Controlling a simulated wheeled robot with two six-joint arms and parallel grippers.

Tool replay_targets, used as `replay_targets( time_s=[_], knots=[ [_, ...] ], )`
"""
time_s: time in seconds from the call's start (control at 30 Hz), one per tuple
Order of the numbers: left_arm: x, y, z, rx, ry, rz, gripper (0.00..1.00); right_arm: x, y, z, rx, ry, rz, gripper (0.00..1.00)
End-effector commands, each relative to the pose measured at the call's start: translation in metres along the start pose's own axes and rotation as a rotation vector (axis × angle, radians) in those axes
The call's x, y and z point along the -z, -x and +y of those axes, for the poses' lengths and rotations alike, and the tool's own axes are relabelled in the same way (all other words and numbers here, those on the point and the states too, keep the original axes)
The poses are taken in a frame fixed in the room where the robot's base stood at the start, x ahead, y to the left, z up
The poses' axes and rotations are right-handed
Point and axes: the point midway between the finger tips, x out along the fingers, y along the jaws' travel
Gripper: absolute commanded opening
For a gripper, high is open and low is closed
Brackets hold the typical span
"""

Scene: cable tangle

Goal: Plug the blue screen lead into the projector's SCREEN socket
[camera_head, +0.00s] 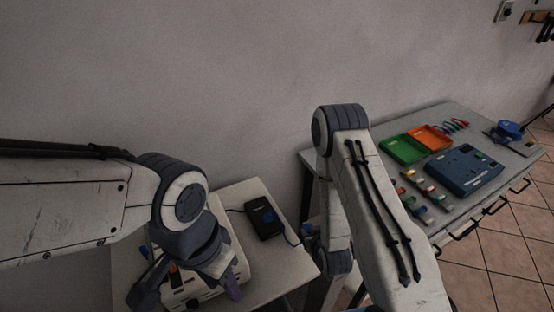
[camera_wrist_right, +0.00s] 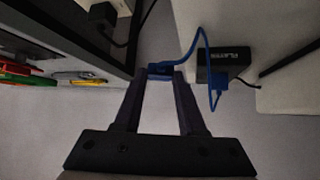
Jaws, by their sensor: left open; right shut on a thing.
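In the right wrist view my right gripper (camera_wrist_right: 162,78) is shut on the blue lead's plug end (camera_wrist_right: 159,70). The blue lead (camera_wrist_right: 205,55) loops from there to a blue plug at the black box marked PLAYER (camera_wrist_right: 218,62). In the head view my right gripper is mostly hidden by its arm, off the table's right edge. My left gripper (camera_head: 190,290) is open over the white device (camera_head: 236,272), which looks like the projector and has an orange part on top. My left gripper and arm cover much of it; I cannot make out the SCREEN socket.
The black box (camera_head: 262,208) stands on the small pale table (camera_head: 290,266), with cables running from it. A grey workbench (camera_head: 385,130) at the right holds green and orange trays (camera_head: 403,150), a blue case (camera_head: 464,170) and small coloured items. A wall stands behind.

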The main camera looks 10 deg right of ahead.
Motion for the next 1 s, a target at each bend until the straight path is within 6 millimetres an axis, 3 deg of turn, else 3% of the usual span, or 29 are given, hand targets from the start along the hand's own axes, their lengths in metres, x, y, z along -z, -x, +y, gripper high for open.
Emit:
replay_targets(
  time_s=[0.33,0.5,0.77,1.0],
  knots=[
    [0.0,0.0,0.0,0.0,0.0,0.0,0.45,0.064,0.025,0.0,0.001,0.001,0.01,0.0],
    [0.0,0.0,0.0,0.0,0.0,0.0,0.45,0.086,0.04,0.0,0.002,0.001,0.006,0.0],
    [0.0,0.0,0.0,0.0,0.0,0.0,0.45,0.092,0.045,-0.002,0.003,0.002,0.0,0.0],
    [0.0,0.0,0.0,0.0,0.0,0.0,0.45,0.095,0.042,-0.026,0.007,0.006,0.001,0.0]
  ],
)
